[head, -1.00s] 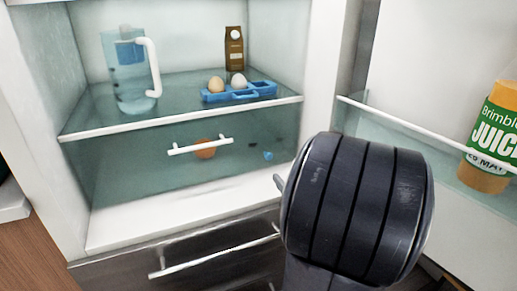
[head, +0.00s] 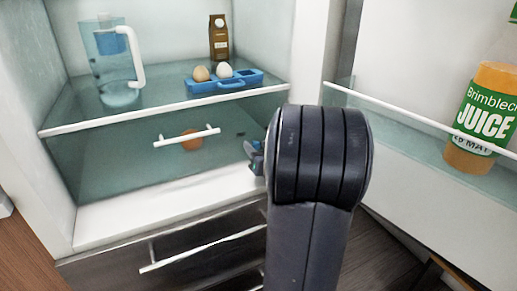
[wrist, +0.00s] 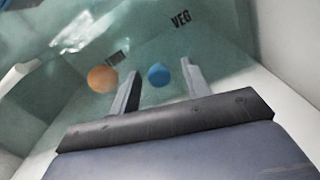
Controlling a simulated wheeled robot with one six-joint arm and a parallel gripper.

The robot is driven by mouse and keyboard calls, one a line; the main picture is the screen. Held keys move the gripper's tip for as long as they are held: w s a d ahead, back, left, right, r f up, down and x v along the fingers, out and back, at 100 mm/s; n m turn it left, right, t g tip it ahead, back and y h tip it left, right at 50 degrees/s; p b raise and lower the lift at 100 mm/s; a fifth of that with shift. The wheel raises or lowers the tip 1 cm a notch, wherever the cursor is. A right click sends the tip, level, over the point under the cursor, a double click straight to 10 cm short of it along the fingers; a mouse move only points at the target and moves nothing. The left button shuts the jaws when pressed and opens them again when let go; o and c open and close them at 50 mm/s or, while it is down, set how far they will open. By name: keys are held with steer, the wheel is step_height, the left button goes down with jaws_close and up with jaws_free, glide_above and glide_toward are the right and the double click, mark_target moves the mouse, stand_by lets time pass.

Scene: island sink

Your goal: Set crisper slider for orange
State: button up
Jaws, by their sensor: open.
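The crisper drawer (head: 110,160) is shut, a clear greenish front with a white bar handle (head: 187,136). An orange (head: 191,140) lies behind that front and also shows in the wrist view (wrist: 102,79). The slider's round blue knob (wrist: 160,75) is on the front, to the right of the orange. A "VEG" label (wrist: 180,18) is above it; a smaller label (wrist: 118,58), too small to read, is to its upper left. My gripper (wrist: 159,70) is open and empty, its fingers either side of the knob. Contact is unclear. In the head view my gripper (head: 256,158) is mostly hidden by my arm.
On the shelf above stand a jug (head: 112,62), a brown carton (head: 219,38) and a blue egg tray (head: 225,80) with two eggs. The open door at right holds a juice bottle (head: 481,120). A lower drawer handle (head: 205,248) juts out below.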

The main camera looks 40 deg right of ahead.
jaws_close()
stand_by(0.4)
